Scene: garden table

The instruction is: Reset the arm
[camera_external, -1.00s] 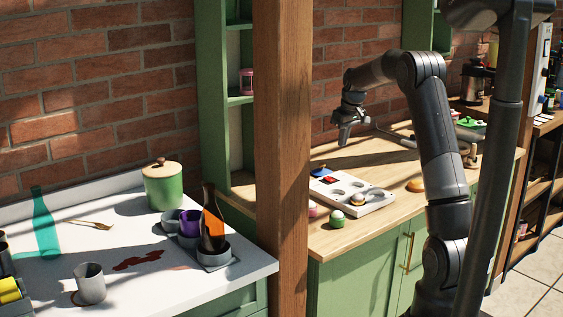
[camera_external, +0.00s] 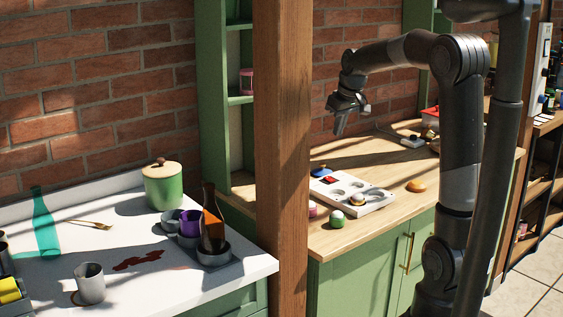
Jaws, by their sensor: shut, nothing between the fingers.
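My gripper (camera_external: 340,123) hangs in the air above the back part of the wooden counter (camera_external: 395,222), in front of the brick wall. Its fingers point down, are shut and hold nothing. My arm (camera_external: 459,145) rises at the right, bends at a high elbow and reaches left to the gripper. The gripper is apart from the things on the counter below it.
A white tray with round wells (camera_external: 352,195) holds several small objects; a green and white ball (camera_external: 337,219) and an orange-yellow item (camera_external: 416,186) lie near it. A wooden post (camera_external: 283,160) stands left of the arm. A white table (camera_external: 120,240) holds cups and bottles.

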